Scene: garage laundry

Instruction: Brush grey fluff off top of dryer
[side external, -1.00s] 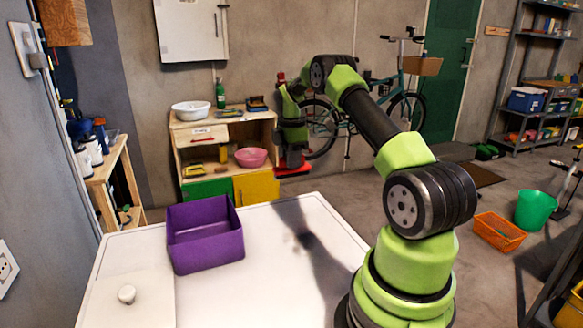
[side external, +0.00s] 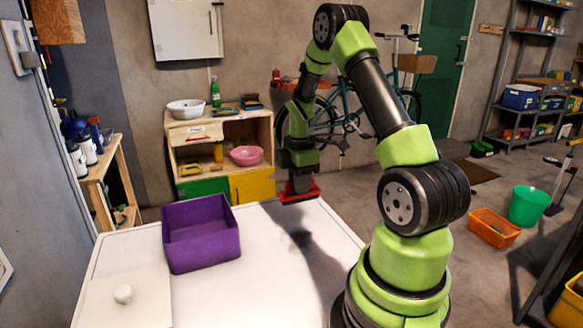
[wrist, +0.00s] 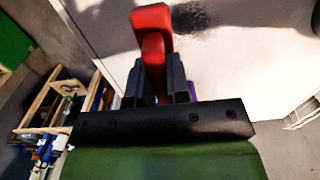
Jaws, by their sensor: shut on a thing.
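The dryer's white top (side external: 262,285) fills the front of the side view. A dark grey patch of fluff (side external: 301,238) lies on it, right of the purple bin, beside the arm's shadow. It also shows in the wrist view (wrist: 192,18), just right of the brush. My gripper (side external: 300,178) points down near the far edge of the top and is shut on a red brush (side external: 299,194). In the wrist view the red brush (wrist: 152,22) sits between the fingers (wrist: 160,75). Its bristles are not clear, and the brush appears to be above the surface.
A wooden cabinet (side external: 245,130) with a pink bowl (side external: 246,155) stands behind. The dryer top between bin and arm is otherwise clear.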

